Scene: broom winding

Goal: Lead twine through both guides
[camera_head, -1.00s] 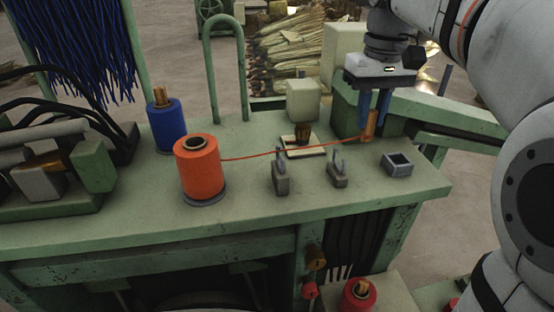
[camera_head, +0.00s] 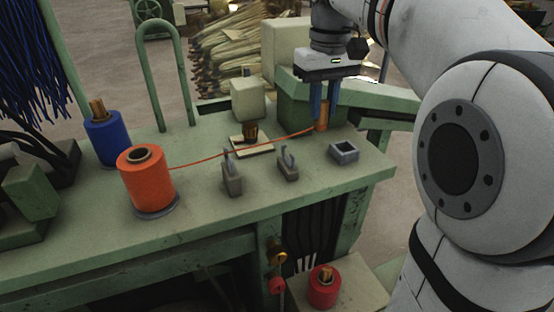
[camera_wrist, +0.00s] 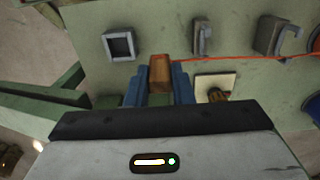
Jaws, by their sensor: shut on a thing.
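The orange twine spool (camera_head: 146,182) stands upright on the green bench. The orange twine (camera_head: 215,158) runs taut from it to a wooden piece (camera_head: 321,115) held between the blue fingers of my gripper (camera_head: 320,104). The two grey hooked guides, the nearer-spool one (camera_head: 232,180) and the other (camera_head: 288,166), stand between spool and square holder. The twine passes along their far side, apparently outside the hooks; its height there is unclear. In the wrist view, the wooden piece (camera_wrist: 160,73) is between the fingers, and the twine (camera_wrist: 235,59) leaves it rightward past the guides.
A grey square open holder (camera_head: 344,153) sits right of the guides, empty. A blue spool (camera_head: 106,138) is at the back left. A green tube arch (camera_head: 165,75) rises behind. The bench front (camera_head: 240,215) is clear.

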